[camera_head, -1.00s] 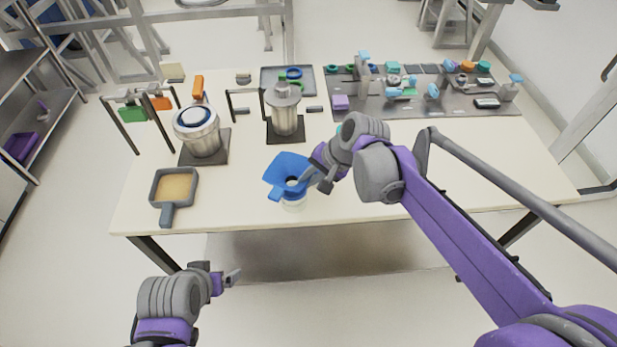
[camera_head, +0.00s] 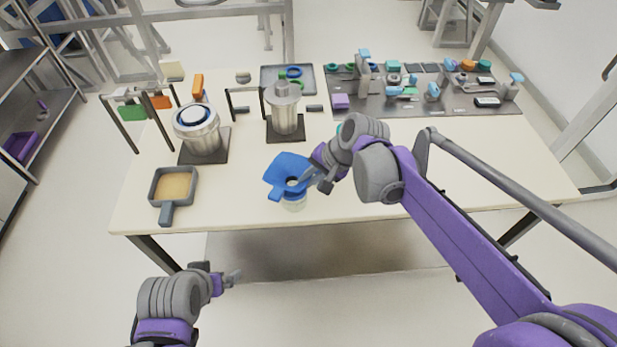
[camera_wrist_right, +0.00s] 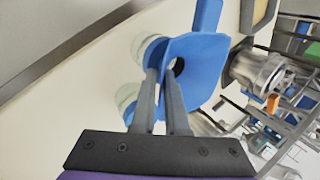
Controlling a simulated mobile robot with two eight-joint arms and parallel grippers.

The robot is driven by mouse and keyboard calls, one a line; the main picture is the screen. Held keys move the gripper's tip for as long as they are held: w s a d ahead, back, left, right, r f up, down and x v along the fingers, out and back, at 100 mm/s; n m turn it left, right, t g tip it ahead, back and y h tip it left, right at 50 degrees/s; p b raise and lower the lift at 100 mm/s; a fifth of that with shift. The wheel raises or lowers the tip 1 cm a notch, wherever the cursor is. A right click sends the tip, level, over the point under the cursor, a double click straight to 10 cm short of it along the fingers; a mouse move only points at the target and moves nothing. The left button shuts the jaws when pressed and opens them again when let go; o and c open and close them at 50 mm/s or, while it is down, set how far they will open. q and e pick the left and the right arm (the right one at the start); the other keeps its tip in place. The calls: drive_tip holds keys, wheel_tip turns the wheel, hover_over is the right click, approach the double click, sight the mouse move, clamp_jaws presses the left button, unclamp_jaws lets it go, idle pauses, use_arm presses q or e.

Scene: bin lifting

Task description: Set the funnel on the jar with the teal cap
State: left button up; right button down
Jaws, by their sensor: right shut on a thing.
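The blue funnel (camera_head: 287,170) is held over the front middle of the table by my right gripper (camera_head: 314,178), which is shut on its right side. A clear jar (camera_head: 294,204) stands directly below the funnel in the head view; its top is hidden, and I cannot tell if the two touch. In the wrist view, the gripper fingers (camera_wrist_right: 161,82) grip the funnel (camera_wrist_right: 196,72), with one clear jar (camera_wrist_right: 151,48) and another (camera_wrist_right: 127,98) partly behind it. A teal bit (camera_head: 339,128) shows behind my right arm. My left gripper (camera_head: 221,275) is in front of the table, away from everything.
A pan with tan contents (camera_head: 174,185) lies at the left front. Metal canisters stand on dark bases (camera_head: 215,150) behind it. A grey mat (camera_head: 410,106) with many small parts fills the back right. The table's right front (camera_head: 480,190) is clear.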

use_arm(q)
drive_tip(key=shift+s+f, duration=0.1)
drive_tip(key=shift+f, duration=0.05)
use_arm(e)
drive_tip(key=shift+f, duration=0.15)
drive_tip(key=c, duration=0.8)
unclamp_jaws()
drive_tip(key=shift+c, duration=0.2)
drive_tip(key=shift+o, duration=0.2)
drive_tip(key=o, duration=0.4)
drive_tip(key=shift+o, duration=0.2)
drive_tip(key=shift+r+p, duration=1.65)
drive_tip(key=shift+r, duration=1.7)
use_arm(q)
drive_tip(key=r, duration=0.1)
drive_tip(key=w+r, duration=0.1)
drive_tip(key=r, duration=0.1)
drive_tip(key=w+r, duration=0.1)
drive_tip(key=r, duration=0.1)
drive_tip(key=shift+w, duration=0.1)
